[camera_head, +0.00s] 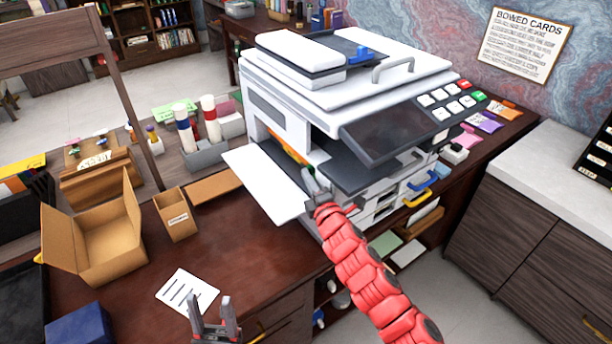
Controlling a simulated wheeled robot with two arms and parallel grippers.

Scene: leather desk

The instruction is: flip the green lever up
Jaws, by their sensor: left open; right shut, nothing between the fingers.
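A white printer (290,72) stands on the desk with its side door (262,183) folded down and open. Inside the opening an orange and yellow-green part (287,150) shows. I cannot clearly make out the green lever; it may be within the opening, partly hidden by my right gripper. My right gripper (309,178) is shut and empty, at the side opening beside the open door. I cannot tell whether it touches anything inside. My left gripper (214,308) is open and empty, low in the view near the desk's front edge.
An open cardboard box (105,235), a small brown box (176,215) and a printed sheet (188,292) lie on the desk to the left. The printer's dark control panel (392,132) juts out above my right arm. Bare desk (240,250) lies before the door.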

